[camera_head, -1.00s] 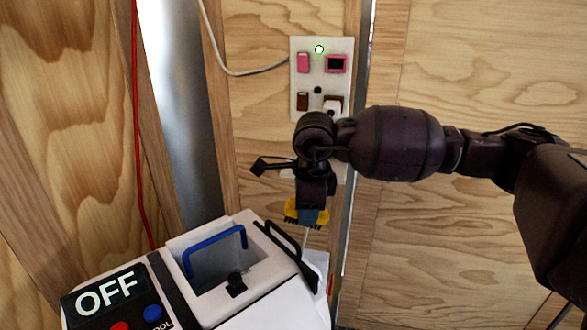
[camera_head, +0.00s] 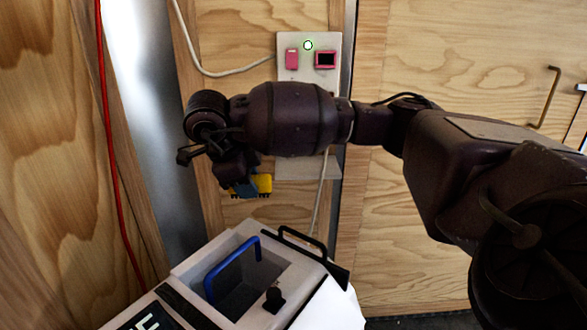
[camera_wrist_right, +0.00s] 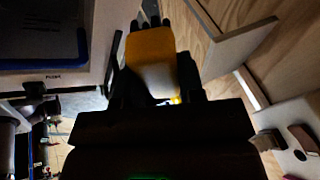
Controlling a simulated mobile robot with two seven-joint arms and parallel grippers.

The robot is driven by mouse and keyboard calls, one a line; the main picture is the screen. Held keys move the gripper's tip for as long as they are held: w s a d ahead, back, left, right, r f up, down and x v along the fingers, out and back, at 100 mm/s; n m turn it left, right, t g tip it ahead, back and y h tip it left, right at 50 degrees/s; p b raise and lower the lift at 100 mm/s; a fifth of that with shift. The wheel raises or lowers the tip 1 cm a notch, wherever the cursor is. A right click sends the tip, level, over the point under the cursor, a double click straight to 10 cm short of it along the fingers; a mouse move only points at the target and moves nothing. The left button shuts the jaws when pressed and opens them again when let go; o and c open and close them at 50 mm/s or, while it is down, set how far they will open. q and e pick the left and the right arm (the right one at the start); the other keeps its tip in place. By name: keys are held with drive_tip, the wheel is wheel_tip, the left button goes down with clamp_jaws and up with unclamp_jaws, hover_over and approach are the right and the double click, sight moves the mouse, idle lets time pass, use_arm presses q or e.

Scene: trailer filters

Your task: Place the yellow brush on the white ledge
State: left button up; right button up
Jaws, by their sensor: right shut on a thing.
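The yellow brush (camera_head: 264,184) is held in the air by my right gripper (camera_head: 241,184), in front of the wooden wall and above the back of the white machine. The brush's broad yellow face (camera_wrist_right: 152,62) and dark bristles show in the right wrist view, between the dark fingers. The white ledge (camera_head: 310,169) juts from the wall below the switch panel, to the right of the brush and apart from it. The ledge (camera_wrist_right: 235,45) also shows right of the brush in the wrist view. My left gripper is not in view.
The white machine (camera_head: 205,310) with a blue handle (camera_head: 225,268) and a black handle (camera_head: 302,240) stands below. A switch panel (camera_head: 308,60) is above the ledge, partly hidden by my right arm. Cables hang along the wall, one beside the ledge.

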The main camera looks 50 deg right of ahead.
drive_tip(key=shift+r, duration=0.1)
drive_tip(key=shift+s+d+f, duration=0.1)
drive_tip(key=shift+d+f, duration=0.15)
drive_tip(key=shift+d, duration=0.25)
drive_tip(key=d, duration=0.3)
drive_tip(key=s+d+b, duration=0.1)
drive_tip(key=d, duration=0.3)
drive_tip(key=d+b, duration=0.1)
drive_tip(key=d, duration=0.3)
drive_tip(key=shift+s+d+r, duration=0.15)
drive_tip(key=shift+d, duration=0.1)
drive_tip(key=shift+s+d+r+p, duration=0.15)
drive_tip(key=shift+d+p, duration=0.25)
drive_tip(key=shift+d, duration=0.85)
drive_tip(key=shift+s+d+r+p, duration=0.1)
drive_tip(key=shift+d+p, duration=0.3)
drive_tip(key=shift+d, duration=0.85)
drive_tip(key=shift+d+f, duration=0.15)
drive_tip(key=shift+d, duration=0.05)
drive_tip(key=shift+f, duration=0.15)
drive_tip(key=shift+f, duration=0.1)
drive_tip(key=o, duration=0.8)
